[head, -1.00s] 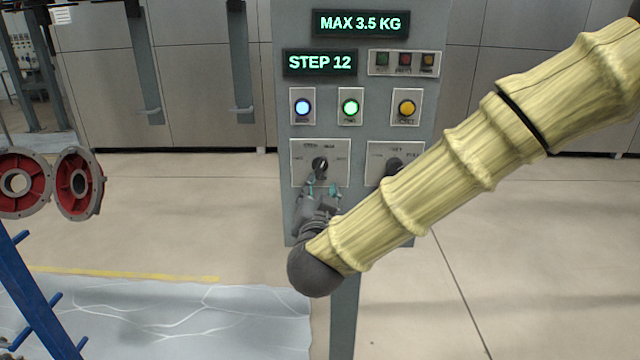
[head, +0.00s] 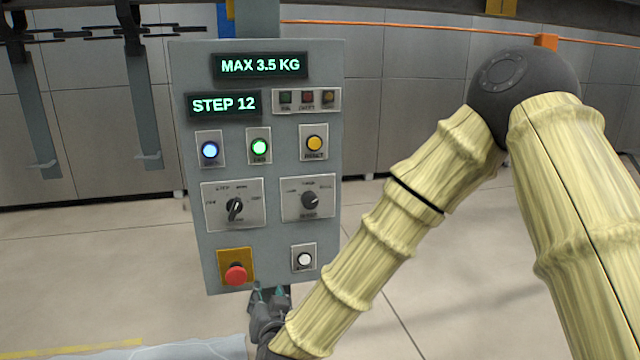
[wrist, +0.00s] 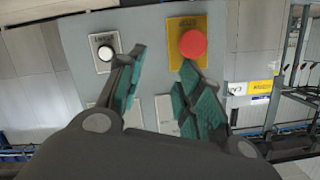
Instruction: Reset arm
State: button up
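My gripper (head: 268,294) is at the lower edge of the grey control panel (head: 190,250) in the head view, below the red emergency button (head: 235,275) and the white button (head: 304,260). In the wrist view my gripper (wrist: 157,88) has its two teal-padded fingers spread apart, with nothing between them. The red button (wrist: 192,43) shows beyond the right finger and the white button (wrist: 105,52) beyond the left finger. Whether the fingers touch the panel cannot be told.
The panel carries two lit displays, a left knob (head: 234,207), a right knob (head: 310,200) and blue (head: 210,150), green (head: 260,147) and yellow (head: 314,143) buttons. Open floor (head: 100,260) lies left of the panel.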

jog(key=s+d+f+g+h, duration=0.1)
jog(key=s+d+f+g, duration=0.1)
jog(key=s+d+f, duration=0.5)
jog(key=s+d+f+g, duration=0.1)
jog(key=d+f+g, duration=0.25)
jog(key=f, duration=0.85)
jog(key=s+d+f+g+h, duration=0.1)
jog(key=s+d+f+g, duration=0.1)
jog(key=s+d+f, duration=0.5)
jog(key=s+d+f+g+h, duration=0.1)
jog(key=s+d+f+g, duration=0.2)
jog(key=s+d+f, duration=0.4)
jog(key=s+d+f+g+h, duration=0.1)
jog(key=s+d+f+g, duration=0.3)
jog(key=s+d+f, duration=0.4)
jog(key=s+d, duration=0.4)
jog(key=s, duration=0.2)
jog(key=shift+s+h, duration=0.25)
jog(key=shift+h, duration=0.05)
jog(key=shift+f, duration=0.1)
